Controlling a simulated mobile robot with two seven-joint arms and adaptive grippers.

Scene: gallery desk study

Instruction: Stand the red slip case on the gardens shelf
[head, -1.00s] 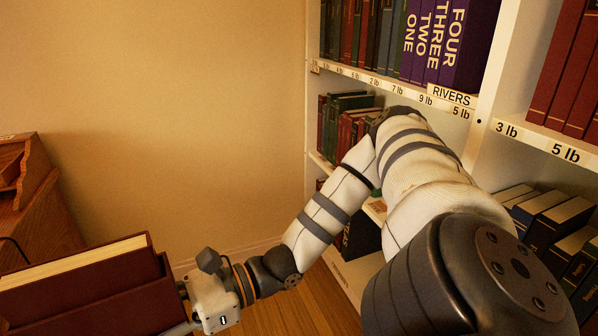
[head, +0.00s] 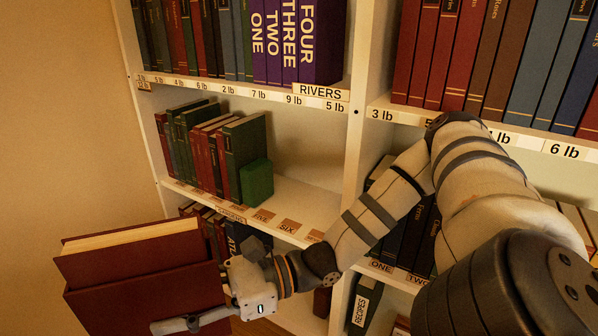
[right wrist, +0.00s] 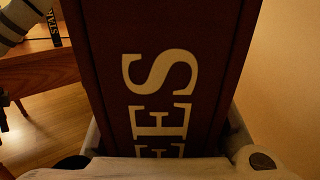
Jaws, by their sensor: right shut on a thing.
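The red slip case (head: 150,285) is in the lower left of the head view, tilted, with cream page edges showing along its top. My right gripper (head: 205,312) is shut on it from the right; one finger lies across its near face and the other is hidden. In the right wrist view the case (right wrist: 165,60) fills the middle, showing pale letters "EES". The middle shelf (head: 300,195) has a small label (head: 231,215) that I cannot read surely, and tags FIVE and SIX on its edge. The case is in front of the bookcase, apart from this shelf. My left gripper is not seen.
Green and red books (head: 205,150) stand on the middle shelf's left, beside a green block (head: 257,182). Bare shelf lies right of the block, up to a white upright (head: 357,130). Purple books (head: 300,40) stand above, over the RIVERS label. The right wrist view shows a wooden desk (right wrist: 45,68).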

